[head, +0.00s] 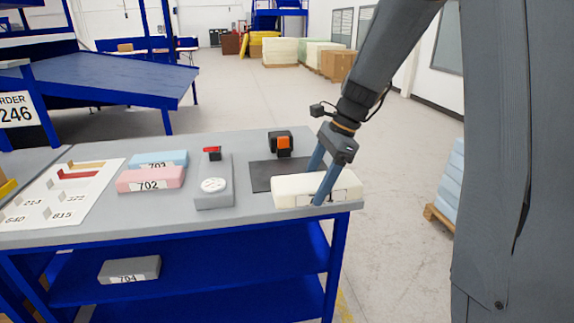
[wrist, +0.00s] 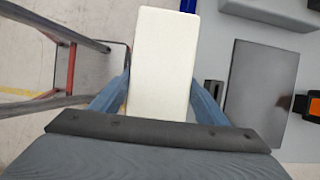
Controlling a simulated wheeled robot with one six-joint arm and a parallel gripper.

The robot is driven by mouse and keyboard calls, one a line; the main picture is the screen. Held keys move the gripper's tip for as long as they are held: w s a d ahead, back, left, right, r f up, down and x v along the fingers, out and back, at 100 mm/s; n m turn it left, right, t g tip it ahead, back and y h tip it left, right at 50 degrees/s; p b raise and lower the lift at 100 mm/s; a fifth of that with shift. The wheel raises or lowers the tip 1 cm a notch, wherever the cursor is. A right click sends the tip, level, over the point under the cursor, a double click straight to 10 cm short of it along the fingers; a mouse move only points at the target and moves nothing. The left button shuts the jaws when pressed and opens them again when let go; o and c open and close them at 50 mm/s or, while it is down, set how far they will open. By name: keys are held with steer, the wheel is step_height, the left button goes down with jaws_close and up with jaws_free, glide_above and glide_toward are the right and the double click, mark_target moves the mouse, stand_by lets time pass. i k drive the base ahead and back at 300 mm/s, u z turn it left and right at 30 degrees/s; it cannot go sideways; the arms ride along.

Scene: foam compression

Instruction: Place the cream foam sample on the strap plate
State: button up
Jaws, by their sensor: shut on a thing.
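The cream foam sample (head: 290,188) is a pale block at the right front corner of the table in the head view. My gripper (head: 317,186) is shut on it, with one blue finger on its near face and the other behind it. In the wrist view the cream foam (wrist: 162,60) lies between both fingers (wrist: 160,100), partly over the floor. The strap plate, seemingly the dark flat plate (head: 265,177), is bare and lies just behind the foam. It also shows right of the foam in the wrist view (wrist: 262,85). I cannot tell the foam's height above the table.
An orange and black device (head: 281,143) stands behind the plate. A grey unit with a round disc (head: 214,183) stands to its left. Blue (head: 159,159) and pink (head: 150,180) foam blocks and a marked board (head: 62,190) lie further left. A grey block (head: 130,270) is on the shelf below.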

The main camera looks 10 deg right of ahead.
mark_target(292, 171)
steer(key=i, duration=1)
